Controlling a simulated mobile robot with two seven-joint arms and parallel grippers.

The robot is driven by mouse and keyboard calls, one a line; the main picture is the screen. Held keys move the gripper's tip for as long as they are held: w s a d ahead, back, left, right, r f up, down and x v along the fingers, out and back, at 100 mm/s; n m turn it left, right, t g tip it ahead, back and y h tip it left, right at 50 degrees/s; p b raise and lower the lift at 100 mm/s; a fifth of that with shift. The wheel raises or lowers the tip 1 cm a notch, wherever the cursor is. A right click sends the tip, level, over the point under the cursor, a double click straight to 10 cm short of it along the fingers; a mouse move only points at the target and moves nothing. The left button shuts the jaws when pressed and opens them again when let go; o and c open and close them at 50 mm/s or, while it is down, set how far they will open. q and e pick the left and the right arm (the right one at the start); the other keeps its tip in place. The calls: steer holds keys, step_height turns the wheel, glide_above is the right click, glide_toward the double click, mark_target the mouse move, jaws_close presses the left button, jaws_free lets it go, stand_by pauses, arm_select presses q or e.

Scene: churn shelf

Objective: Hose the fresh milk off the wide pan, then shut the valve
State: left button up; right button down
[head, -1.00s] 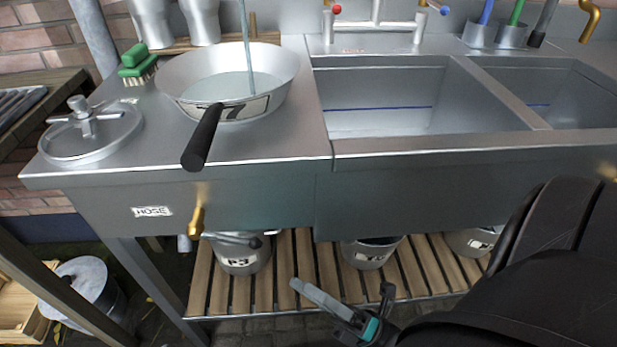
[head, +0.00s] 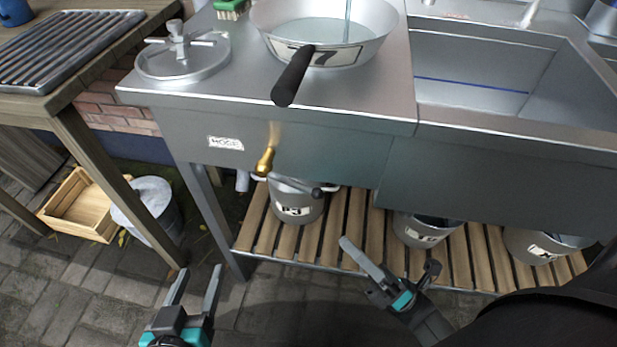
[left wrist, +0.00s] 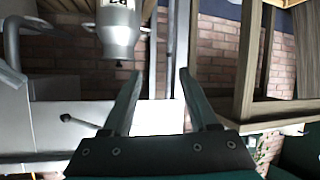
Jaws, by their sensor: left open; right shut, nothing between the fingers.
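The wide pan (head: 262,22) sits on the steel counter in the head view, a dark handle toward me and pale liquid (head: 315,32) inside. A thin bluish vertical strand (head: 348,12) reaches down into it; I cannot tell whether it is water or a solid thing. The brass valve lever (head: 265,161) points downward on the counter's front, right of the HOSE label (head: 225,143). My left gripper (head: 200,269) is open and empty, low and left of the lever; its fingers also show in the left wrist view (left wrist: 160,74). My right gripper (head: 347,242) is shut and empty, in front of the slatted shelf.
A round clamped lid (head: 185,68) lies on the counter's left. The sink (head: 470,85) is to the right. Labelled metal pots (head: 296,207) stand on the slatted shelf (head: 345,225). A wooden crate (head: 85,205) and grey bin (head: 150,205) are on the floor left.

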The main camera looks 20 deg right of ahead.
arm_select(q)
steer(key=shift+s+a+f+g+y+p, duration=0.15)
steer(key=shift+s+a+g+y+p, duration=0.3)
steer(key=shift+a+g, duration=0.35)
steer(key=shift+s+a+f+g+y+p, duration=0.15)
steer(key=shift+s+a+g+y+p, duration=0.4)
steer(key=shift+a, duration=0.4)
steer(key=shift+s+a+f+g+y+p, duration=0.25)
steer(key=shift+a+g+p, duration=0.2)
steer(key=shift+a+g, duration=0.4)
arm_select(e)
steer(key=w+a+r+n+g+y, duration=0.4)
steer(key=w+r+n, duration=0.3)
steer(key=n, duration=0.5)
steer(key=shift+w+a+g+y, duration=0.35)
steer(key=shift+a+g+y, duration=0.05)
steer(key=shift+a+g, duration=0.2)
arm_select(q)
steer(key=shift+r, duration=0.1)
